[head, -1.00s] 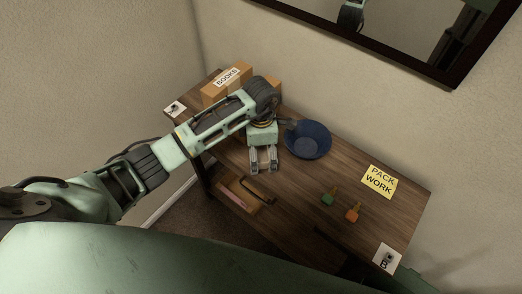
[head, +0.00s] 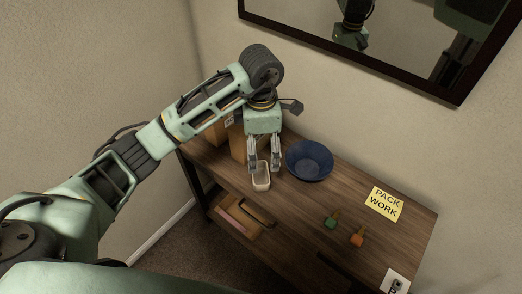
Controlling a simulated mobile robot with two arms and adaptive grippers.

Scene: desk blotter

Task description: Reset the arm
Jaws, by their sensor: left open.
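My left arm comes in from the left. My left gripper (head: 263,164) points down over the left part of the wooden desk (head: 295,205), and its two fingers are apart. A small pale container (head: 261,178) stands on the desk just below and between the fingertips; I cannot tell whether they touch it. A dark blue bowl (head: 310,161) stands on the desk just right of the gripper. My right gripper is not in view.
Brown boxes (head: 238,143) stand behind my arm, partly hidden. A tray with a dark handle (head: 240,217) sits on a lower level. A mirror hangs above.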

